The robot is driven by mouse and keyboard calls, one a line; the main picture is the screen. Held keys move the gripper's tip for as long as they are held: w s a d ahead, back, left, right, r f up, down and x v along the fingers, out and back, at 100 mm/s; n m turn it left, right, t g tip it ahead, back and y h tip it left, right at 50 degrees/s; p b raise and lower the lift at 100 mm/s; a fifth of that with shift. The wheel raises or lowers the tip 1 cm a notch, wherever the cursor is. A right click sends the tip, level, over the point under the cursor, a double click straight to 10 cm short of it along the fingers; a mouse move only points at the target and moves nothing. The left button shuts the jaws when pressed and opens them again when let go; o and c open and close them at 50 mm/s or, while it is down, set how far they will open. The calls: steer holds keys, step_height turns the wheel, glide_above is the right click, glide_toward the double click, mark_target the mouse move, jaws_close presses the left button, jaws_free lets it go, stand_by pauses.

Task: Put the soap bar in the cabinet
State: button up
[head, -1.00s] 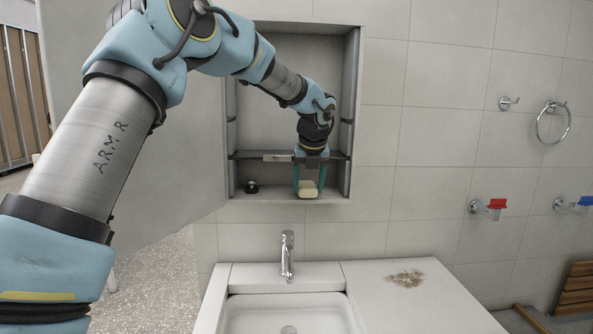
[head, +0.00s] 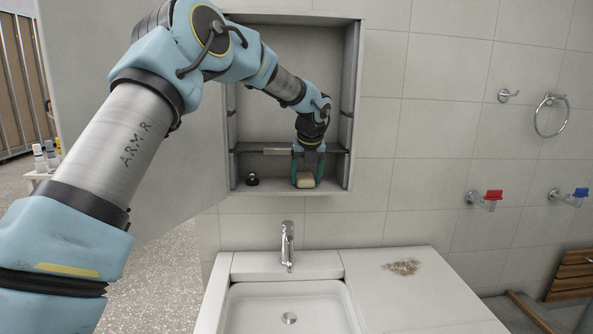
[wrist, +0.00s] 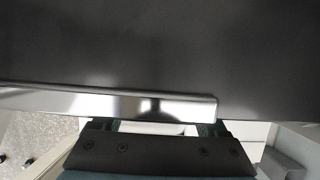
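The cream soap bar (head: 305,181) is low inside the open wall cabinet (head: 349,120), near its bottom board. My gripper (head: 306,180) points down in front of the cabinet's inner shelf, with one green finger on each side of the bar. The fingers look shut on it, and I see no clear gap. Whether the bar touches the bottom board is hard to tell. In the wrist view, a pale strip, likely the bar (wrist: 150,128), shows between the fingers, mostly hidden by a dark panel and a shiny metal edge.
A small dark round item (head: 252,180) stands at the cabinet's bottom left. The inner shelf (head: 250,150) crosses just behind my gripper. The cabinet door (head: 150,200) hangs open at left. Below are the faucet (head: 287,245), the sink (head: 255,300) and a counter with a brown stain (head: 403,267).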

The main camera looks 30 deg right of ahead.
steer(key=o, duration=0.3)
steer(key=shift+r, duration=0.1)
steer(key=shift+r, duration=0.2)
steer(key=b+v, duration=0.3)
steer(key=v, duration=0.8)
steer(key=shift+r, duration=0.4)
steer(key=shift+s, duration=0.15)
